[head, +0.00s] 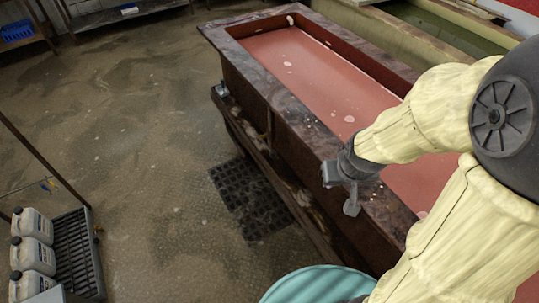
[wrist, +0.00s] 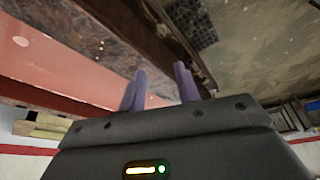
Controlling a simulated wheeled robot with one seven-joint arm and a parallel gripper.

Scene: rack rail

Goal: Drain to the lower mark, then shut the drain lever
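A long, rust-brown tank (head: 262,82) holds pinkish-red liquid (head: 310,72) with pale foam spots; it also shows in the wrist view (wrist: 95,35). The liquid surface lies below the rim. I cannot make out a lower mark. A small grey fitting (head: 221,89) sits on the tank's near side by the far left corner; I cannot tell whether it is the drain lever. My gripper (head: 340,190) is over the tank's near rim. Its two fingers stand apart with nothing seen between them in the wrist view (wrist: 160,84).
A ledge (head: 262,150) runs along the tank's near side, with a black floor grate (head: 250,195) beside it. White jugs (head: 32,226) stand at lower left by a dark rack (head: 78,255). A teal round object (head: 318,284) is at the bottom. The floor at left is open.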

